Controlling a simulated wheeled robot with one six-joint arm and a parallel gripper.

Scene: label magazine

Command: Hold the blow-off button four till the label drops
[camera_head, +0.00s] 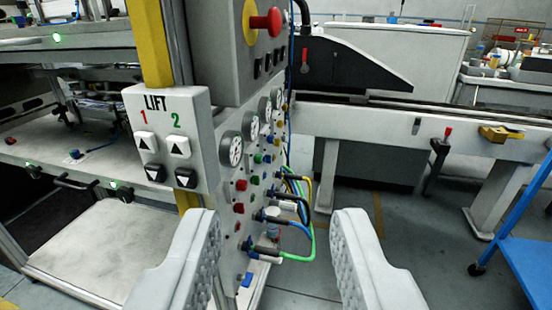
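My gripper (278,216) is open and empty, with its two pale padded fingers wide apart at the bottom of the view. Ahead of it and left of centre stands a grey machine panel (227,206), seen at a steep angle. The left finger hides the panel's lower part. I cannot make out a label.
Hoses (303,225) in green, blue and yellow loop out of the panel between the fingers. A LIFT box (168,135) with arrow buttons and a red emergency stop (266,22) sit higher up. A conveyor (400,118) runs right. A blue cart (525,245) stands at far right.

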